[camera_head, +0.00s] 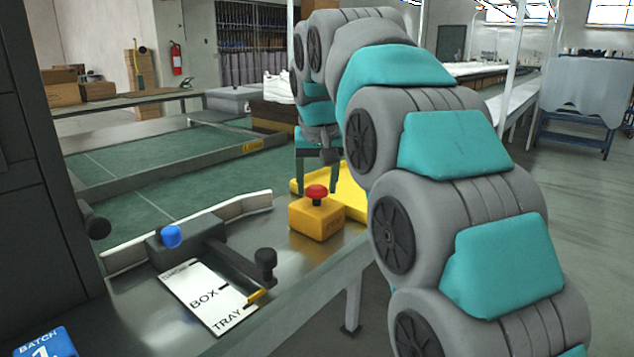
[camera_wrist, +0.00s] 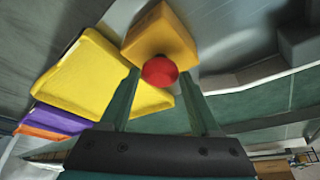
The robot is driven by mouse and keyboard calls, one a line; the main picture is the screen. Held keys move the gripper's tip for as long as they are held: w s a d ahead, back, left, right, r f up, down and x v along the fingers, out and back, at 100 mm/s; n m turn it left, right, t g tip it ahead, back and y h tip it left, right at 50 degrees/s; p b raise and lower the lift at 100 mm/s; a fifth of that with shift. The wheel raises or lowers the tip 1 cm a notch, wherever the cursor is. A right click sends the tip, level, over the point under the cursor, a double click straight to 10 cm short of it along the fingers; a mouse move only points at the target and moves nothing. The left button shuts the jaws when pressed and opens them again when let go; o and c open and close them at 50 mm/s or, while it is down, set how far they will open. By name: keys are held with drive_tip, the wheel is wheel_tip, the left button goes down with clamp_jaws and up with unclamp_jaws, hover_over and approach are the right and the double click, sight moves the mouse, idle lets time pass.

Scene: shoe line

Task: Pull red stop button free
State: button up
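The red stop button (camera_head: 317,192) is a mushroom head on top of a yellow box (camera_head: 316,221), which sits on the metal table. In the head view my gripper (camera_head: 316,186) is pointing down just behind and above the button. In the wrist view the red button (camera_wrist: 160,71) shows between the two fingertips of my gripper (camera_wrist: 160,74), in front of the yellow box (camera_wrist: 160,33). The fingers are open, with a small gap on each side of the button. I cannot tell whether the tips are level with it.
A yellow tray (camera_head: 352,195) lies just behind the box. To the left are a lever (camera_head: 265,262), a blue knob (camera_head: 171,236) and a label card (camera_head: 208,297). A green conveyor belt (camera_head: 135,205) runs behind a metal guide rail (camera_head: 190,229).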

clamp_jaws()
idle(0.3)
